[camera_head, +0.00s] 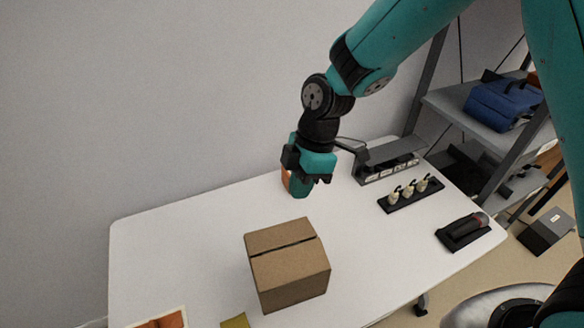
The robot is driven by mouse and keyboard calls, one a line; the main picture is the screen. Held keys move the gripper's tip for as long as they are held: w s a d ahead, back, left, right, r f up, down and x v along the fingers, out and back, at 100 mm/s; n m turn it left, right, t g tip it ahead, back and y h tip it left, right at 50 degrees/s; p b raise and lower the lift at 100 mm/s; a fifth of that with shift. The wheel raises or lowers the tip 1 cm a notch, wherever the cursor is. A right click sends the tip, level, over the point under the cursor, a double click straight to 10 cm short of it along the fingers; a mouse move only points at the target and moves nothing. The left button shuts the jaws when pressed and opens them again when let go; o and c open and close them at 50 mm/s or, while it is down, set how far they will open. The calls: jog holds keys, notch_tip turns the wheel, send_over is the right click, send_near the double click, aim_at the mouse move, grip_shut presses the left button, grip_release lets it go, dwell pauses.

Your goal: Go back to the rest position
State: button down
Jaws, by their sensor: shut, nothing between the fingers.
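My gripper (300,186) hangs over the far middle of the white table (190,245), pointing down. By its look it is shut, with nothing seen held in it. My teal arm reaches in from the upper right and bends down at the black wrist. A small orange-brown thing shows just behind and left of the gripper, mostly hidden by it. Whether the gripper touches that thing or the table cannot be told from this view.
A closed cardboard box (290,275) stands on the table in front of my gripper. To the right are a grey rack (388,165), a black strip with cream pieces (410,194) and a black holder (462,232). A shelf with a blue bag (500,102) stands behind.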

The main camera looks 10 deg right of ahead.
jog(key=s+d+r+m+t+b, duration=0.1)
jog(key=s+d+r+m, duration=0.2)
jog(key=s+r+m, duration=0.3)
jog(key=s+d+r+m+t+y+b, duration=0.1)
jog(key=s+d+r+m+b, duration=0.1)
jog(key=s+d+r+m, duration=0.2)
jog(key=s+r+m, duration=0.3)
jog(key=s, duration=0.4)
jog(key=shift+d+r, duration=0.15)
jog(key=shift+r, duration=0.05)
jog(key=shift+w, duration=0.15)
dwell(0.4)
